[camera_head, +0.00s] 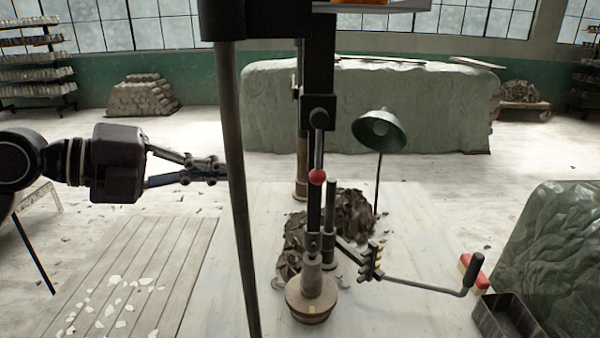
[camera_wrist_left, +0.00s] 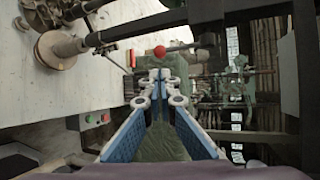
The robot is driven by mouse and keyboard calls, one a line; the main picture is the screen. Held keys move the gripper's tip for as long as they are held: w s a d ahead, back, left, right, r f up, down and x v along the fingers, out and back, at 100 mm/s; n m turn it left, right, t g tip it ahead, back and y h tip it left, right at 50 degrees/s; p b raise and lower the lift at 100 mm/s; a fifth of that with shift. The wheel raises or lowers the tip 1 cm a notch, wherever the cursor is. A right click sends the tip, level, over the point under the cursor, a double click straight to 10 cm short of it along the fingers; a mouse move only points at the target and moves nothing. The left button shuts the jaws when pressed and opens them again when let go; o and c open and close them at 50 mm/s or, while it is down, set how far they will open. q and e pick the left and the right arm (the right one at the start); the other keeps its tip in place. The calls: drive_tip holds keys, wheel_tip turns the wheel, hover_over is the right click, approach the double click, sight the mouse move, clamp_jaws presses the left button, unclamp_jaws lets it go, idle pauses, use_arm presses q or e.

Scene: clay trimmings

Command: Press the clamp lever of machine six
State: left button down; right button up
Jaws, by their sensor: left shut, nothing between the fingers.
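The machine is a dark upright frame with a lever (camera_head: 319,150) that ends in a red ball knob (camera_head: 317,177). The lever hangs down in front of the column, above a round wooden-looking base (camera_head: 311,300). My left gripper (camera_head: 222,170) is shut and empty, left of the knob at about the same picture height, pointing right. A dark slanted pole (camera_head: 233,120) stands between them in the picture. In the left wrist view the red knob (camera_wrist_left: 159,52) shows just beyond my shut fingertips (camera_wrist_left: 158,78), apart in the picture. No machine number is legible. My right gripper is not in view.
A crank handle (camera_head: 425,287) sticks out right of the base. Clay trimmings (camera_head: 335,225) are heaped behind it. A green lamp (camera_head: 380,130) stands behind. A slatted board (camera_head: 130,270) with white shards lies left.

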use_arm(q)
drive_tip(key=p, duration=0.4)
approach(310, 176)
drive_tip(key=p+x, duration=0.1)
drive_tip(key=x, duration=0.2)
drive_tip(key=p+x, duration=0.1)
drive_tip(key=x, duration=0.1)
drive_tip(key=shift+w+d+r+p, duration=0.1)
drive_tip(key=shift+d+r+p, duration=0.1)
drive_tip(key=shift+d+p, duration=0.15)
drive_tip(key=shift+w+d+f, duration=0.3)
drive_tip(key=shift+d, duration=0.2)
drive_tip(key=shift+f, duration=0.15)
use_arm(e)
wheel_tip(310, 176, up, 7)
